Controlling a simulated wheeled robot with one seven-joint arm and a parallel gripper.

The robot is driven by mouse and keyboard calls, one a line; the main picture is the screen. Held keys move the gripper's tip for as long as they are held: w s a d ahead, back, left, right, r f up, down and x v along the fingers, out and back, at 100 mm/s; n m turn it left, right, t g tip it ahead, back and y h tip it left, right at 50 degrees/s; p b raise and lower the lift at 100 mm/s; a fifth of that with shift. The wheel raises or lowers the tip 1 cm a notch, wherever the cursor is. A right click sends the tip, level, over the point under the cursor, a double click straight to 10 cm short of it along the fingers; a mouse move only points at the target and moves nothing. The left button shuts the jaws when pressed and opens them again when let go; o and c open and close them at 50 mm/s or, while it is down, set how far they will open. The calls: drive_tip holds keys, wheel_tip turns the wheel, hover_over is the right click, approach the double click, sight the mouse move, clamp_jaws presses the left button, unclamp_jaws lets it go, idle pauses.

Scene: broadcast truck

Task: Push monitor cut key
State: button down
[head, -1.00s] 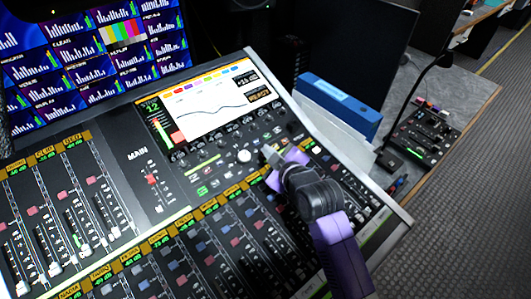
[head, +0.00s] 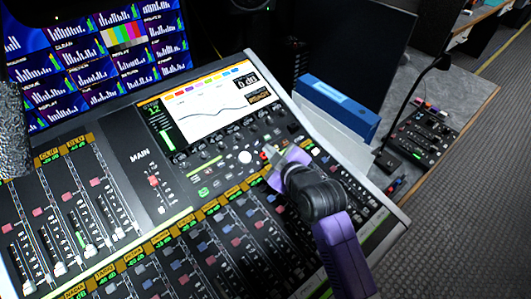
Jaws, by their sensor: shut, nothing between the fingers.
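The mixing console (head: 150,182) fills the middle of the head view. Its control section below the bright screen (head: 208,104) holds small keys and a white round knob (head: 246,157). A small red-lit spot, seemingly a key (head: 266,154), shows just left of my fingertips. I cannot read its label, so I cannot tell surely which key is the monitor cut key. My gripper (head: 292,155), with purple and dark parts, is over the right part of this section. Its fingers are together and empty. It hides some keys beneath; whether the tips touch the panel is unclear.
Fader rows (head: 190,250) lie below the control section. A blue box (head: 337,107) stands behind the console's right edge. A small black panel with a gooseneck microphone (head: 424,135) sits on the grey desk at right. Multiview monitors (head: 95,55) stand at the back left.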

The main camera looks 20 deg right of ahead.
wheel_tip(320, 180, up, 6)
drive_tip(key=s+p, duration=0.2)
drive_tip(key=p, duration=0.3)
drive_tip(key=shift+s+d+f, duration=0.15)
drive_tip(key=shift+d+f, duration=0.1)
drive_tip(key=shift+d, duration=0.15)
wheel_tip(320, 180, up, 5)
drive_tip(key=m+t, duration=0.2)
drive_tip(key=s+m+h, duration=0.1)
drive_tip(key=s+m, duration=0.5)
drive_tip(key=s, duration=3.5)
drive_tip(key=shift+s+a+f+g, duration=0.2)
drive_tip(key=shift+s+g, duration=0.1)
drive_tip(key=shift+g, duration=0.1)
